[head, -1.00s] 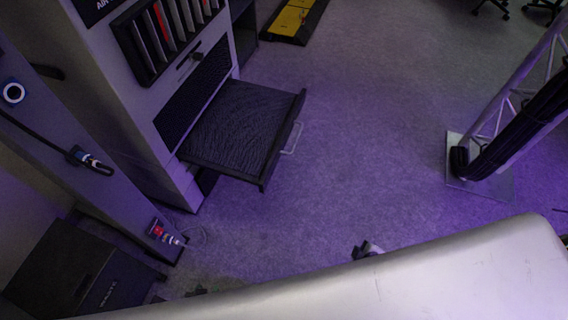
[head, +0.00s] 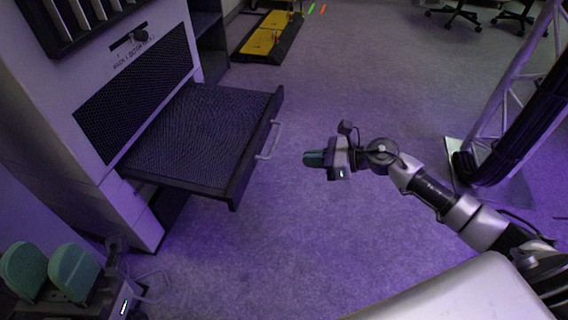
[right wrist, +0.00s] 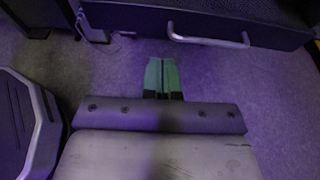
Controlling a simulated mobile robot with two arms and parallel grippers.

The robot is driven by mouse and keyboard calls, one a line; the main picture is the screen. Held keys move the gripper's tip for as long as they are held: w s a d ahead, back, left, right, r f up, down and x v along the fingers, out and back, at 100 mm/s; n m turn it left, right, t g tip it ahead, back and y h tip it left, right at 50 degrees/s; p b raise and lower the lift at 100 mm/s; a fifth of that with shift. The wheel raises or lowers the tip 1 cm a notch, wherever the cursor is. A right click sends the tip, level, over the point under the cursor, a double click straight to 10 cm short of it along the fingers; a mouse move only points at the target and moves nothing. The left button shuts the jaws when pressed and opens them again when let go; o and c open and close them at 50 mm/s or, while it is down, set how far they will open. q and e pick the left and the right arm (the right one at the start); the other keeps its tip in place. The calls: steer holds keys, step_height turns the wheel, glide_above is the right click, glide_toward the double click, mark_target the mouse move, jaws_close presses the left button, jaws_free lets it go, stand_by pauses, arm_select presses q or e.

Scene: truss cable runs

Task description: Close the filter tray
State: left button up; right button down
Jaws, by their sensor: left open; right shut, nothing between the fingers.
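The filter tray (head: 198,137) is pulled out of the grey cabinet, with dark ribbed filter material inside and a pale bar handle (head: 270,140) on its front panel. In the right wrist view the handle (right wrist: 208,41) and dark front panel (right wrist: 205,18) lie ahead. My right gripper (head: 313,158) is shut and empty, a short gap to the right of the handle. Its green fingers (right wrist: 162,75) are together in the right wrist view. My left gripper (head: 48,270) is open at the lower left, with two green fingers apart, below the cabinet and away from the tray.
The cabinet (head: 110,200) stands at the left with a mesh panel above the tray. A truss leg with dark cables (head: 510,130) stands on a plate at the right. A yellow and black ramp (head: 270,36) lies at the back. The floor between is clear.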

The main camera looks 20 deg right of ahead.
mark_target(252, 157)
steer(key=x, duration=0.4)
steer(key=b+x, duration=0.1)
steer(key=x, duration=0.3)
steer(key=r+b+x, duration=0.1)
steer(key=x, duration=0.3)
steer(key=shift+w+a, duration=0.15)
steer(key=shift+w, duration=0.05)
steer(key=shift+w+a+b, duration=0.3)
steer(key=shift+a, duration=0.1)
